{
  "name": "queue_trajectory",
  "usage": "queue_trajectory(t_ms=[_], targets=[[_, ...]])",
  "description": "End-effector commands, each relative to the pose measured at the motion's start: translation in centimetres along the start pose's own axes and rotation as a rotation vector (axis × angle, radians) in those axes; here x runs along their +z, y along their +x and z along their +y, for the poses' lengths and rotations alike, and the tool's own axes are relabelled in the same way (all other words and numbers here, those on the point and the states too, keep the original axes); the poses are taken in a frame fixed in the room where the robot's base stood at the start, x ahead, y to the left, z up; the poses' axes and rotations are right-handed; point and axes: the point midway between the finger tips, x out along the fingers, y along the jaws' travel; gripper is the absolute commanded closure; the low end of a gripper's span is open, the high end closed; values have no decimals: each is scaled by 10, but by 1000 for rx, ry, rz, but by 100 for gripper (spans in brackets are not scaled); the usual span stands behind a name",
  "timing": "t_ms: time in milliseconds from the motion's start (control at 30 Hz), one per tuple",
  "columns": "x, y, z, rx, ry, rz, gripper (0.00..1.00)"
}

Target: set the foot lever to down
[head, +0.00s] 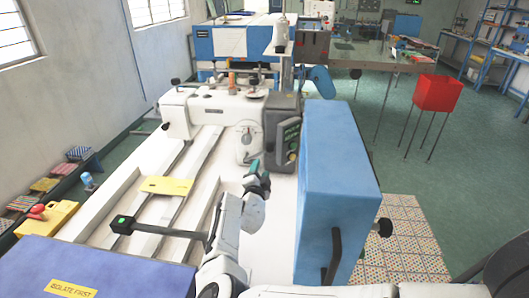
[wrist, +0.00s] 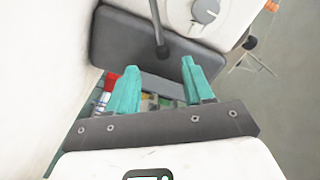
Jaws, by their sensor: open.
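A dark rod with a rounded end (wrist: 160,34) shows in the wrist view in front of a dark grey panel. It looks like a lever, but I cannot tell for sure that it is the foot lever. My gripper (wrist: 160,74) is open and empty, with its teal fingers apart. The rod's end lies just beyond the gap between the fingertips, and I see no contact. In the head view my gripper (head: 257,168) is in front of the white sewing machine (head: 215,105), by its round dial (head: 246,145) and dark grey box (head: 283,125). The lever cannot be made out there.
A tall blue cabinet (head: 338,165) stands close to the right of my arm. A yellow plate (head: 166,186) lies on the white bed to the left. A dark bar with a green-lit end (head: 122,224) crosses the bed. A blue box (head: 85,270) fills the lower left.

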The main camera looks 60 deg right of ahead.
Motion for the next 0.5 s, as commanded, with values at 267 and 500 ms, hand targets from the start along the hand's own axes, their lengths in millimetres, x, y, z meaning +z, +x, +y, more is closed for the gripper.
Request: queue_trajectory(t_ms=[267,500], targets=[[3,38,6,0,2,0,48],[3,71,5,-2,2,-1,48]])
